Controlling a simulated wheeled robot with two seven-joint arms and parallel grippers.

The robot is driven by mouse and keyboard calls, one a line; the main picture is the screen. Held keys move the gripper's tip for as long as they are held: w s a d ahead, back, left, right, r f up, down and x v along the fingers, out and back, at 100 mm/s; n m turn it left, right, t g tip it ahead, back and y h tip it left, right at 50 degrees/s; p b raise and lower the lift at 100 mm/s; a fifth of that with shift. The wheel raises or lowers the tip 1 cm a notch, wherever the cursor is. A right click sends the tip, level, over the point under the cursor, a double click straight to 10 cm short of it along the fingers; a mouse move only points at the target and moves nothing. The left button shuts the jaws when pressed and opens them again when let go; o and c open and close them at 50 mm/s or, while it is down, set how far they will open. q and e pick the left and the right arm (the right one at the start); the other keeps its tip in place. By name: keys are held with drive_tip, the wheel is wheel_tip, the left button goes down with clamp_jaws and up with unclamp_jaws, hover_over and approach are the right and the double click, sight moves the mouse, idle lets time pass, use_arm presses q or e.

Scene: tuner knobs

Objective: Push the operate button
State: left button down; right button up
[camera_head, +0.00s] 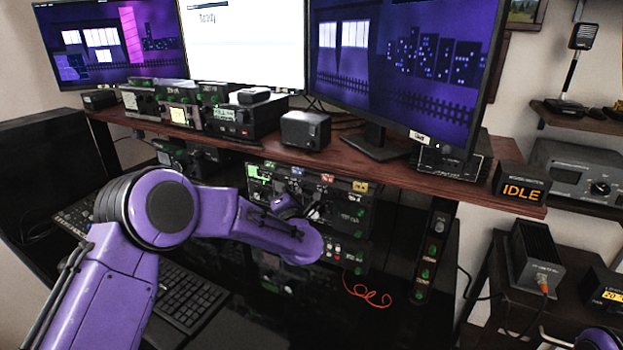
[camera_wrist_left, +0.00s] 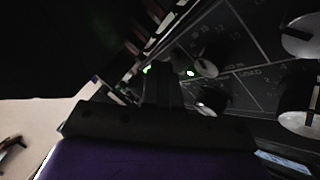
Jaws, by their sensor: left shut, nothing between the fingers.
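The radio unit with the dark front panel (camera_head: 352,214) sits under the wooden shelf, with green knobs, small coloured labels and red buttons near its lower edge. I cannot read which control is the operate button. My left gripper (camera_head: 312,212) is at the panel front, partly hidden by my purple wrist. In the left wrist view, my left gripper (camera_wrist_left: 162,88) looks shut and empty, close to a dark panel (camera_wrist_left: 245,60) with silver knobs (camera_wrist_left: 300,106) and "LOAD" lettering. Whether the fingertips touch the panel I cannot tell.
Monitors, small radio units and an orange "IDLE" display box (camera_head: 522,191) stand on the wooden shelf (camera_head: 400,172) above. A keyboard (camera_head: 188,298) lies below my left arm. A narrow strip with green knobs (camera_head: 436,248) hangs right of the radio unit.

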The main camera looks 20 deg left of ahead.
use_arm(q)
drive_tip(key=shift+w, duration=0.3)
idle(0.4)
drive_tip(key=shift+s, duration=0.5)
drive_tip(key=s+a, duration=0.1)
drive_tip(key=s, duration=0.5)
idle(0.4)
